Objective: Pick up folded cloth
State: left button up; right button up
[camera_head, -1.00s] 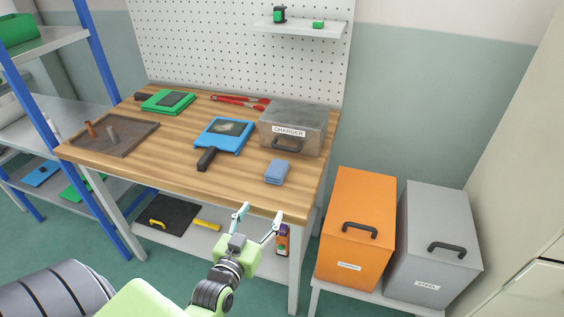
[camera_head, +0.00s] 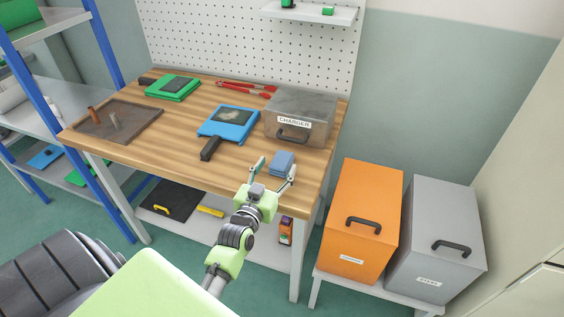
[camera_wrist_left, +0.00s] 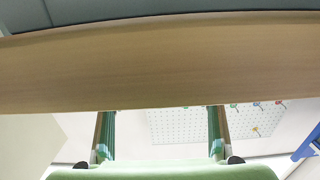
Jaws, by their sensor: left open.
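The folded cloth (camera_head: 281,161) is a small blue-grey stack lying near the front right of the wooden workbench (camera_head: 190,143). My left gripper (camera_head: 275,171) is open and empty at the bench's front edge. In the head view its two fingertips appear on either side of the cloth's near part; I cannot tell their exact height or distance to it. In the left wrist view the open fingers (camera_wrist_left: 161,135) point toward a wooden band of the bench (camera_wrist_left: 160,65). The cloth is not identifiable there. My right gripper is not in view.
A transparent charger box (camera_head: 318,122) stands just behind the cloth. A blue device with a black handle (camera_head: 229,122) lies to its left. A brown tray (camera_head: 145,128) and green case (camera_head: 173,87) are farther left. Orange (camera_head: 350,240) and grey bins (camera_head: 430,250) stand right of the bench.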

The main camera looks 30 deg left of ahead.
aim_at(287, 151)
pick_arm(q)
jog(key=x, duration=0.5)
jog(key=shift+d+f+p, duration=0.1)
jog(key=shift+f+p, duration=0.05)
jog(key=shift+p, duration=0.25)
jog(key=shift+s, duration=0.1)
jog(key=c, duration=1.2)
